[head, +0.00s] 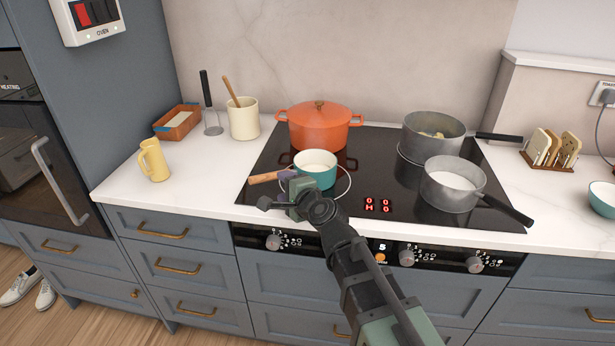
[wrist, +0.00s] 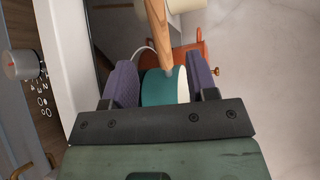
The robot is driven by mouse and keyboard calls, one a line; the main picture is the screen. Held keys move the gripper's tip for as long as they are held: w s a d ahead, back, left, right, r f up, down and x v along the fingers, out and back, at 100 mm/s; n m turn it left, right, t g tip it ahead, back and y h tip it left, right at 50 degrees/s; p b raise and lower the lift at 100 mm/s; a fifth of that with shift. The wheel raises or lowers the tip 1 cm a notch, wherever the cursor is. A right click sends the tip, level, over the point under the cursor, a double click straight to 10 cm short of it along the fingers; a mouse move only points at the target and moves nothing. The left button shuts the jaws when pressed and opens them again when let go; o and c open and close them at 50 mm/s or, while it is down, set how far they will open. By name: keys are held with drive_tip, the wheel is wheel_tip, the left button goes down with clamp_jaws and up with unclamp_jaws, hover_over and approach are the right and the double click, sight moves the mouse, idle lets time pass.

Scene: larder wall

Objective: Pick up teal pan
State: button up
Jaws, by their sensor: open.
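The teal pan (head: 316,176) stands on the front left of the black hob, with a white inside and a wooden handle (head: 264,178) pointing left. My gripper (head: 288,175) is at the handle side of the pan, close to where the handle meets the body. In the wrist view, the teal pan (wrist: 162,88) shows between and beyond the two purple finger pads of my open gripper (wrist: 162,80). The wooden handle runs up the picture from the pan. I cannot tell whether either pad touches it.
An orange lidded pot (head: 318,128) stands right behind the pan. Two grey saucepans (head: 433,145) (head: 452,190) stand on the right of the hob (head: 385,180). A cream utensil pot (head: 243,120) and a yellow jug (head: 154,162) stand on the left counter, which is clear in front.

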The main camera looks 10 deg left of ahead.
sight(274, 177)
drive_tip(key=b+x, duration=0.1)
drive_tip(key=x, duration=0.8)
drive_tip(key=shift+w+a, duration=0.2)
drive_tip(key=shift+w, duration=0.1)
clamp_jaws()
